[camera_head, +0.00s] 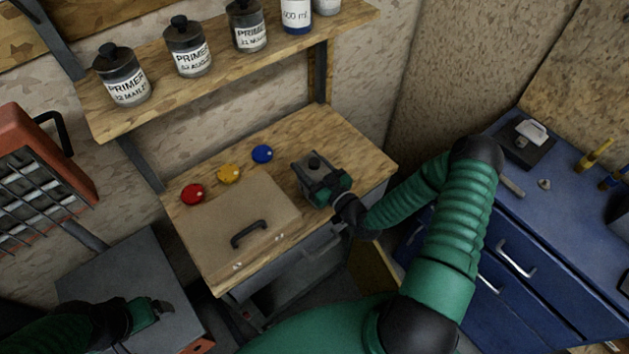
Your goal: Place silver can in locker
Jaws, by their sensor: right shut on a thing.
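My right gripper (322,184) is shut on a grey can (312,167) with a dark knob on top. It is at the right part of the wooden bench top, and its fingers hide part of the can. I cannot tell whether the can touches the wood. A beige panel with a black handle (240,222), perhaps the locker's lid, lies shut on the bench left of the can. My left gripper (160,310) is at the lower left over a grey surface; its jaw state is unclear.
Red (192,194), yellow (229,174) and blue (262,154) buttons line the bench behind the panel. A shelf (215,85) above holds several labelled jars. A blue drawer cabinet (560,240) stands at right, a red heater-like unit (40,165) at left.

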